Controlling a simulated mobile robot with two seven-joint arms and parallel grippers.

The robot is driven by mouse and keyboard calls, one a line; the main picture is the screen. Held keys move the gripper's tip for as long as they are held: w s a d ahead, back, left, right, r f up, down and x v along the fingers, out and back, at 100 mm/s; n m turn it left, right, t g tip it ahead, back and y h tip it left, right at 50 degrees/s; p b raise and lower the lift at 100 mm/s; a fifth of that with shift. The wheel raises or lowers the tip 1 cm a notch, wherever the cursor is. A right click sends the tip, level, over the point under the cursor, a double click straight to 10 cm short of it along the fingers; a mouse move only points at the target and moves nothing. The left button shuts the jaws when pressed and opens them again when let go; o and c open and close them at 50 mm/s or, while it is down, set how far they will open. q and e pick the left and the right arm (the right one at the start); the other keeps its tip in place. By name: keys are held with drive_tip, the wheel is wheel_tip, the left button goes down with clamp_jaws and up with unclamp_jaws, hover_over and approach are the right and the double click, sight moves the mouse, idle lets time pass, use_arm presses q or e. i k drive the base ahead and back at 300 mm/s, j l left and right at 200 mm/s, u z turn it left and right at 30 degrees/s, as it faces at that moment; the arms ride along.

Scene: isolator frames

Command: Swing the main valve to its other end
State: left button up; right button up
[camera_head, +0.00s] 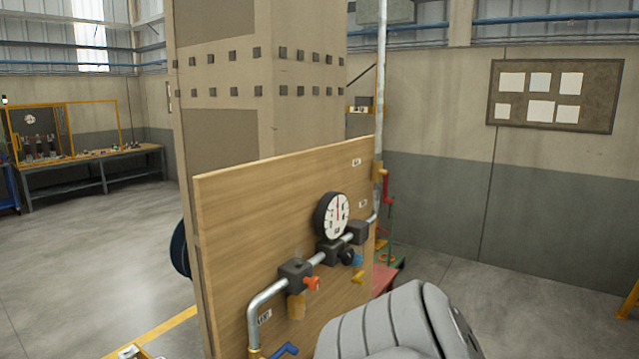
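A wooden panel (255,215) carries a grey pipe run with a round pressure gauge (333,216). A blue lever (285,350) sits at the pipe's lower left end, partly cut off by the bottom edge. A small label (265,317) beside that pipe is too small to read, so I cannot tell for sure which handle is the main valve. An orange-red handle (312,283) is on the dark valve block (296,272). A black knob (347,257) and a yellow handle (358,277) are further right. Neither gripper is in view.
A grey rounded arm link, mine, covers the bottom centre, close to the panel's lower right. A tall beige column (260,90) stands behind the panel. A red lever (387,185) is by the panel's right edge. The floor (90,260) at left is open.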

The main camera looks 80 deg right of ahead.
sight(385, 201)
drive_tip(key=z, duration=2.95)
